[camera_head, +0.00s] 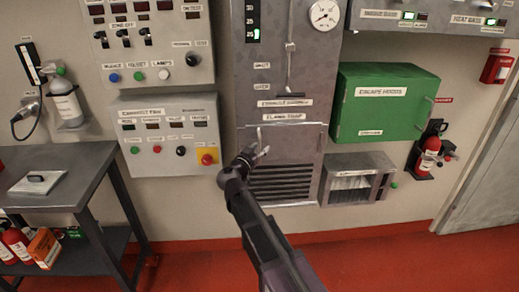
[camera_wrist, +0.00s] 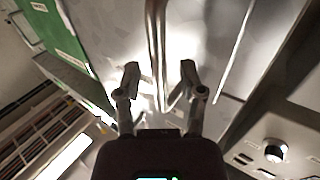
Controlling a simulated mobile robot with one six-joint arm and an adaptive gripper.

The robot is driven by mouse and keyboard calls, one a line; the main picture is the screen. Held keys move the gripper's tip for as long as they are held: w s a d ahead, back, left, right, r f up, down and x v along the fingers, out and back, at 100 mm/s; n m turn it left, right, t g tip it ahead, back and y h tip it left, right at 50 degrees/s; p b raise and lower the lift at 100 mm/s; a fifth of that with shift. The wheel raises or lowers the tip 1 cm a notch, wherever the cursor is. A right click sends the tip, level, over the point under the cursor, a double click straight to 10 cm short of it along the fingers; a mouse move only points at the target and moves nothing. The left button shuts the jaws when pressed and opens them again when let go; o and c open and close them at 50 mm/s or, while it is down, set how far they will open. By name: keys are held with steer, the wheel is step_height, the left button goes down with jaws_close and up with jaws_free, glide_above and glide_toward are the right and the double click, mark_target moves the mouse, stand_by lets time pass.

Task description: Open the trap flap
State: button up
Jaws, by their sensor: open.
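The trap flap (camera_head: 297,142) is a grey metal panel under the "flame trap" label on the tall grey cabinet, above dark louvres. It looks shut. Its thin upright handle (camera_head: 259,134) is near the flap's left side. My gripper (camera_head: 262,152) is open in front of the flap, close to the handle's lower end. In the wrist view my open gripper (camera_wrist: 160,76) has one finger on each side of a shiny metal bar, the handle (camera_wrist: 155,40). The fingers appear apart from the bar. Whether they reach its depth is hard to tell.
A green escape hoods box (camera_head: 385,105) and a grey vented unit (camera_head: 357,180) stand right of the flap. A control panel (camera_head: 170,110) with buttons is close on the left. A dark metal table (camera_head: 55,190) stands further left. The red floor in front is clear.

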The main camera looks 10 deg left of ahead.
jaws_close()
steer(key=shift+d, duration=0.15)
